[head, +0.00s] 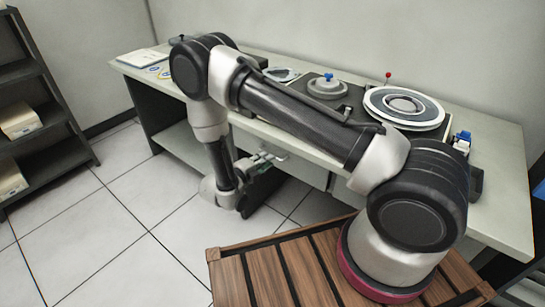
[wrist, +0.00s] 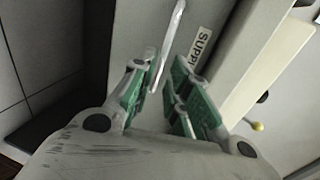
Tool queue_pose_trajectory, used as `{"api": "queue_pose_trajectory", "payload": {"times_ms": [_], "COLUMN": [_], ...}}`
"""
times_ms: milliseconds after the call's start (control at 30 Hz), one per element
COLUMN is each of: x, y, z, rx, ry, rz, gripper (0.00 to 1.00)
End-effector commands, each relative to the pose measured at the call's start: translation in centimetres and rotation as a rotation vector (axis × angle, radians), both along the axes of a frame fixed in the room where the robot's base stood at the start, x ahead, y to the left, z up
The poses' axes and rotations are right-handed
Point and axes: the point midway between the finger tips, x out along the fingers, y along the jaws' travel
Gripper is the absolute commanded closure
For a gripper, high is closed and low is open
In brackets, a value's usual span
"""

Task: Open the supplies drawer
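The supplies drawer (wrist: 226,30) shows in the wrist view as a pale front with a white label; only the first letters, "SUPP", can be read. Its light metal bar handle (wrist: 171,35) runs from the top of the picture down toward my gripper (wrist: 160,88). My gripper's green-padded fingers are apart, one on each side of the handle's near end. I cannot tell whether either pad touches it. In the head view, my gripper (head: 262,170) is low at the desk's front, and my arm hides much of the drawer area.
A dark shelf unit (head: 40,100) with boxes stands left. The tiled floor (head: 120,220) between is clear.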

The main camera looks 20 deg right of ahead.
Motion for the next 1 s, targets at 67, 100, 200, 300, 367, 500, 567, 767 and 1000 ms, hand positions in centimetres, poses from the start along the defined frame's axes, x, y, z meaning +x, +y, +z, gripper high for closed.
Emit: {"api": "queue_pose_trajectory", "payload": {"times_ms": [67, 100, 200, 300, 367, 500, 567, 767, 1000], "x": [0.8, 1.2, 2.0, 2.6, 2.8, 2.9, 2.8, 2.8, 2.8], "y": [-1.3, -1.9, -2.9, -3.6, -3.8, -4.0, -4.0, -3.9, -3.9], "z": [-0.3, -0.5, -0.7, -0.9, -1.0, -1.0, -1.0, -1.0, -1.0], "rx": [0.0, 0.001, 0.002, 0.002, 0.003, 0.003, 0.003, 0.003, 0.004], "ry": [0.0, 0.001, -0.001, -0.001, -0.002, -0.002, -0.002, -0.002, -0.002], "rz": [-0.005, -0.005, -0.005, -0.004, -0.004, -0.003, -0.003, -0.003, -0.003], "gripper": [0.82, 0.82, 0.82, 0.82, 0.82, 0.82, 0.82, 1.0, 1.0]}}
